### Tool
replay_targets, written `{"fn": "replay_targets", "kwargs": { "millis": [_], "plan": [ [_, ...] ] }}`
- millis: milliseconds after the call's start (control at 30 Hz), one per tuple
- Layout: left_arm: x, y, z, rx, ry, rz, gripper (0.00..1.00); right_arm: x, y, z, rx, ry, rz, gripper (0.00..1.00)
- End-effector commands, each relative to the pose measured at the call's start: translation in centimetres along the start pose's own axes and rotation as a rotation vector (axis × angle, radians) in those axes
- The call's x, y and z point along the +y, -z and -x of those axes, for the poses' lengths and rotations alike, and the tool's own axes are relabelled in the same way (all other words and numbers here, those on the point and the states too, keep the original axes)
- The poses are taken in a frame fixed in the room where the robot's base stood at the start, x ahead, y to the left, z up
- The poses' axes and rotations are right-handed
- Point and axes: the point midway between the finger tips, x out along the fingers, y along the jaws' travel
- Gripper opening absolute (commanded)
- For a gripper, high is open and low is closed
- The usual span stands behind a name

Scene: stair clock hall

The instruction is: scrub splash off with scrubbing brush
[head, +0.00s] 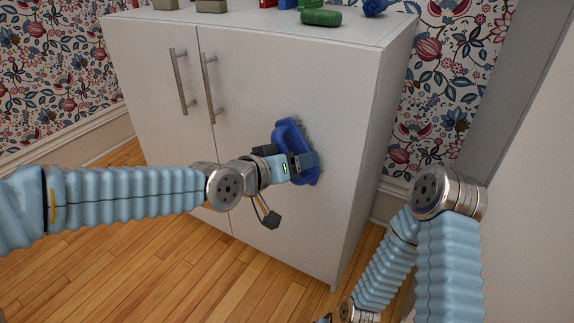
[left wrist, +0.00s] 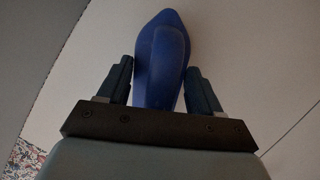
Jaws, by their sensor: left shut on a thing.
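A blue scrubbing brush (head: 283,136) is upright against the right door of the white cabinet (head: 270,75) in the head view. Its bristles face the door and seem to touch it. My left gripper (head: 300,164) is shut on the brush's handle. In the left wrist view the blue brush (left wrist: 162,55) stands between the two fingers of my left gripper (left wrist: 160,85). I see no splash; the brush and gripper hide part of the door. My right arm hangs at the lower right, with its gripper out of the frame.
Two metal door handles (head: 210,88) stick out left of the brush. A wall is close on the right. Wooden floor (head: 150,270) is open at the front left.

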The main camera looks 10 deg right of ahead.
Motion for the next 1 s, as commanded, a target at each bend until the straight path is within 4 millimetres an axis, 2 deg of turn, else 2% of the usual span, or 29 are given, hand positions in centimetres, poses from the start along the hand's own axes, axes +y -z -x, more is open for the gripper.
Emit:
{"fn": "replay_targets", "kwargs": {
  "millis": [167, 300, 400, 633, 1000],
  "plan": [
    [-0.5, 0.4, 0.2, 0.003, 0.001, 0.002, 0.40, -0.1, 0.0, 0.1, 0.000, 0.000, 0.000, 0.53],
    [-1.9, 1.0, 0.6, 0.003, 0.004, 0.004, 0.40, -0.1, 0.0, 0.3, 0.000, 0.000, 0.000, 0.53],
    [-2.5, 1.6, 0.9, 0.000, 0.004, 0.004, 0.40, -0.5, 0.0, 1.4, 0.000, 0.000, 0.000, 0.53],
    [-3.3, 1.8, 1.0, 0.001, 0.001, 0.002, 0.40, -0.7, 0.0, 1.8, 0.000, 0.000, 0.000, 0.53],
    [-6.0, 3.5, 1.4, 0.001, 0.002, 0.004, 0.40, -1.8, 0.1, 4.9, 0.000, 0.000, 0.000, 0.53]
  ]
}}
